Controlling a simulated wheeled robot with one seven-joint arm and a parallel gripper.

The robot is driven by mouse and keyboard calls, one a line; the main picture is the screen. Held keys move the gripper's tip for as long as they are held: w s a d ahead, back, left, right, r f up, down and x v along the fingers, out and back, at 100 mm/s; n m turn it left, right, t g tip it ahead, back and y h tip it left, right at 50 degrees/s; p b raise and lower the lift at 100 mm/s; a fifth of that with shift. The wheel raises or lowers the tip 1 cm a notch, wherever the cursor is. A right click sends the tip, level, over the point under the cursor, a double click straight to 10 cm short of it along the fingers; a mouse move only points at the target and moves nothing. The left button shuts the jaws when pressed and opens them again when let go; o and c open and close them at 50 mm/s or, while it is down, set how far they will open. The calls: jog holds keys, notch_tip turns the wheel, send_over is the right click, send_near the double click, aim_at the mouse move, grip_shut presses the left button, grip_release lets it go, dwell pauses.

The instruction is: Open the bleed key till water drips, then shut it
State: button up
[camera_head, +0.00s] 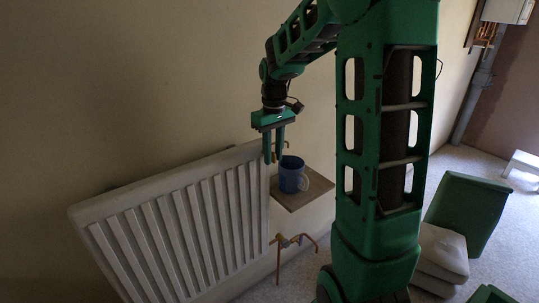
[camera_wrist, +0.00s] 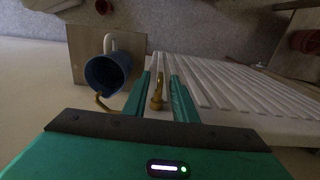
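The white radiator (camera_head: 175,225) is on the wall at left; its ribbed face also shows in the wrist view (camera_wrist: 220,88). A brass bleed key (camera_wrist: 157,95) shows between my fingers in the wrist view, with visible gaps beside it. My gripper (camera_head: 273,160) points down at the radiator's top right end, its two fingers (camera_wrist: 160,92) apart. A blue mug (camera_head: 291,176) stands on a small wooden shelf (camera_head: 312,192) just right of the radiator. A curved brass spout (camera_wrist: 102,103) reaches to the mug's rim (camera_wrist: 108,72). No water is visible; the mug's inside is dark.
Copper pipework (camera_head: 281,243) stands below the shelf. A green bin (camera_head: 468,208) and pale stacked sacks (camera_head: 440,252) are on the floor at right. A white stool (camera_head: 523,166) and a wall-mounted boiler (camera_head: 507,10) are farther back. The wall above the radiator is clear.

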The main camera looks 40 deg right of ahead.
grip_shut()
jog(key=shift+a, duration=0.15)
jog(key=shift+h, duration=0.4)
jog(key=h, duration=0.3)
jog(key=a+h, duration=0.1)
jog(key=h, duration=0.3)
jog(key=f+h, duration=0.1)
jog(key=h, duration=0.2)
jog(key=shift+a+h, duration=0.2)
jog(key=shift+h, duration=0.2)
grip_release()
